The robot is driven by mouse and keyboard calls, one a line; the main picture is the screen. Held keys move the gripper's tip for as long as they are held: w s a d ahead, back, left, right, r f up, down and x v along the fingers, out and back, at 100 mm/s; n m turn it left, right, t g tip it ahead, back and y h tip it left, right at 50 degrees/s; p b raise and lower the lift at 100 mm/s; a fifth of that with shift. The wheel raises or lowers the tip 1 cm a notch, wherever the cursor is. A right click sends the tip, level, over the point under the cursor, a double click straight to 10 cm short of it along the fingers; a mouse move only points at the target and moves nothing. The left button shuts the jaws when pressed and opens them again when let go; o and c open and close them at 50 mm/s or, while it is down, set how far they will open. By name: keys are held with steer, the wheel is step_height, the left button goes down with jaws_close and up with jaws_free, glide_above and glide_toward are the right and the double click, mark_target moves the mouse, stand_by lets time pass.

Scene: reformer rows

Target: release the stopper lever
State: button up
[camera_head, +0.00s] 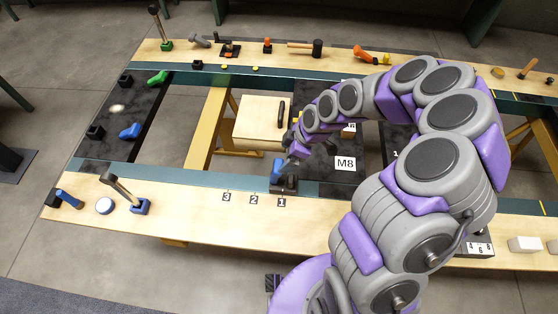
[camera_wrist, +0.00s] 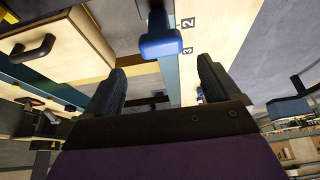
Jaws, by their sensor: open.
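A blue-handled lever (camera_head: 277,168), which I take to be the stopper lever, stands on a dark base (camera_head: 284,187) at the near rail beside the label 1. In the wrist view its blue handle (camera_wrist: 165,44) shows at the top, just beyond the fingertips and roughly between them in the picture. My gripper (camera_wrist: 160,72) is open, with nothing between its fingers. In the head view my gripper (camera_head: 293,150) is close above and behind the blue handle; whether they touch cannot be told. My wrist hides part of the area around the lever.
A wooden box (camera_head: 258,122) with a dark handle lies behind the lever. A black panel marked M8 (camera_head: 345,162) is to its right. A long tilted lever with a blue base (camera_head: 140,207) stands left on the near plank (camera_head: 190,222). The plank around labels 2 and 3 is clear.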

steer(key=v, duration=0.8)
steer(key=shift+r, duration=0.1)
steer(key=s+d+r+m+h+b, duration=0.1)
steer(key=s+m, duration=0.4)
steer(key=s, duration=0.5)
steer(key=s+d+r+m+g+h+b, duration=0.1)
steer(key=s+d+r+m+h, duration=0.1)
steer(key=s+r+m, duration=0.3)
steer(key=s+d+r+m+g+h+b, duration=0.1)
steer(key=s+m, duration=0.5)
steer(key=s, duration=0.8)
step_height(320, 180, up, 3)
steer(key=d+h, duration=0.1)
steer(key=d, duration=0.1)
steer(key=shift+s+d, duration=0.25)
steer(key=shift+s, duration=0.05)
